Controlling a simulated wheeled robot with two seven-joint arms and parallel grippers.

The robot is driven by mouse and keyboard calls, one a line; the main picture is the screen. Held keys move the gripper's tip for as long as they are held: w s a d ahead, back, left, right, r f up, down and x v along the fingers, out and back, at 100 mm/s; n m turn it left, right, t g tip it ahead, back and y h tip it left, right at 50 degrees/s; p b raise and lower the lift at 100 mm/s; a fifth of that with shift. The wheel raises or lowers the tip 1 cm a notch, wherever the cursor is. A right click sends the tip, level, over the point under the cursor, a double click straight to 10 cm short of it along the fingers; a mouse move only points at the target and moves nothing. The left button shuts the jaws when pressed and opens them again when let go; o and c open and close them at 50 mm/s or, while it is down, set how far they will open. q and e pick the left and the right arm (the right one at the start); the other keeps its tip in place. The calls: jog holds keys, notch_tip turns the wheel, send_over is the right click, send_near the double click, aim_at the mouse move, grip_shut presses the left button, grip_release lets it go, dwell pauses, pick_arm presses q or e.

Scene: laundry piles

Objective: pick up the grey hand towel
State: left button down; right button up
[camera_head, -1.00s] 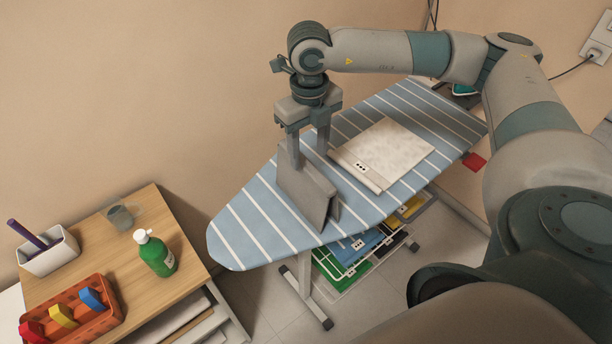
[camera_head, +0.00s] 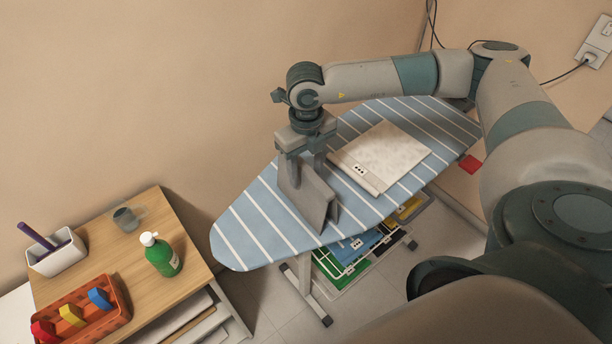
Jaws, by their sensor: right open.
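A grey hand towel (camera_head: 306,199) stands folded like a tent on the blue-and-white striped ironing board (camera_head: 262,232), its ridge up. My right gripper (camera_head: 306,172) is open, pointing straight down over the towel's ridge. Its fingers reach down at the top of the towel, seemingly one on each side of the ridge; I cannot tell whether they touch the cloth. Part of the ridge is hidden by the fingers. My left gripper is not in view.
A folded off-white cloth (camera_head: 385,152) with a dotted label lies right of the towel on the board. Below are coloured folded items (camera_head: 352,250). At left, a wooden table (camera_head: 120,262) holds a green bottle (camera_head: 162,256), a glass, a white bin and an orange basket (camera_head: 80,318).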

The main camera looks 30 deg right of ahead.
dwell(0.3)
jog(key=c, duration=1.2)
jog(key=shift+r, duration=0.15)
jog(key=shift+r+b, duration=0.5)
jog(key=shift+b, duration=0.1)
notch_tip(320, 180, up, 2)
jog(key=shift+r+b, duration=0.2)
jog(key=shift+b, duration=0.6)
jog(key=s+r+b, duration=0.4)
jog(key=s+r, duration=0.3)
jog(key=s, duration=0.4)
jog(key=shift+s+a+r, duration=0.2)
jog(key=shift+s+a, duration=0.15)
jog(key=shift+a, duration=0.05)
